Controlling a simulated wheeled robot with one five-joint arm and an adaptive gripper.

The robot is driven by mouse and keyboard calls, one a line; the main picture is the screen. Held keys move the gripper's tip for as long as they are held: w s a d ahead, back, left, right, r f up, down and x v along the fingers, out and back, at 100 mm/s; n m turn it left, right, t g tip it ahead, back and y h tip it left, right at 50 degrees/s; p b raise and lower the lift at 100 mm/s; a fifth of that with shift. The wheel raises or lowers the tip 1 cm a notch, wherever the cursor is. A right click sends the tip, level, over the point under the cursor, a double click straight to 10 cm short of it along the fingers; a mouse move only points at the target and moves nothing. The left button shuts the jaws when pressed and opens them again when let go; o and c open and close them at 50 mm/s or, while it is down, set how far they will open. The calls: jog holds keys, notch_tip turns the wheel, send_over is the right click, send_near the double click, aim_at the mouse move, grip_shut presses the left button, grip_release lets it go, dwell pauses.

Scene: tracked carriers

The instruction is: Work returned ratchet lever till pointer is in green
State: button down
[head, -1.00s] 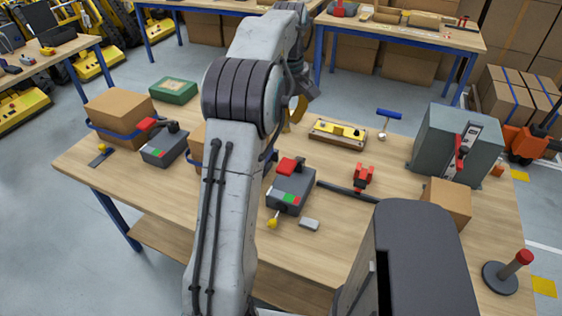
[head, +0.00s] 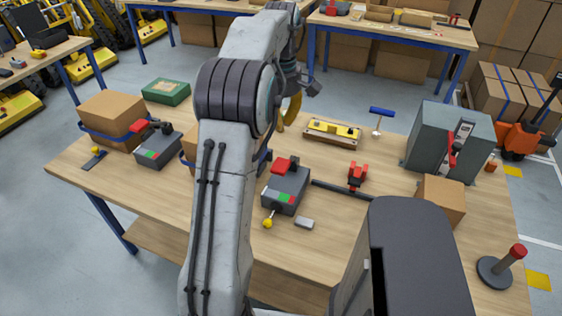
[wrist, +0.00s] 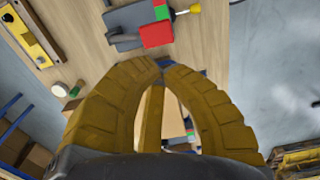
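Two grey ratchet units with red tops and red-green strips stand on the wooden bench. The left unit (head: 158,148) is beside a strapped carton, and a lever with a yellow knob (head: 98,151) lies near its front left. The middle unit (head: 286,190) has a lever with a yellow knob (head: 268,223) toward the front edge. A unit also shows at the top of the wrist view (wrist: 125,22). Pointers are too small to read. My gripper (wrist: 165,66) has its yellow fingertips together, apart from the unit; in the head view it is mostly behind my arm (head: 291,110).
A carton with a blue strap (head: 110,118) stands at left; another is mostly hidden behind my arm. A green box (head: 166,91), yellow level (head: 332,131), red clamp (head: 357,176), grey cabinet (head: 449,140) and small carton (head: 440,199) are on the bench. Bare wood lies in front.

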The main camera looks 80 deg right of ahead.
aim_at(281, 167)
notch_tip(281, 167, down, 14)
jog(key=shift+b, duration=0.45)
dwell(0.4)
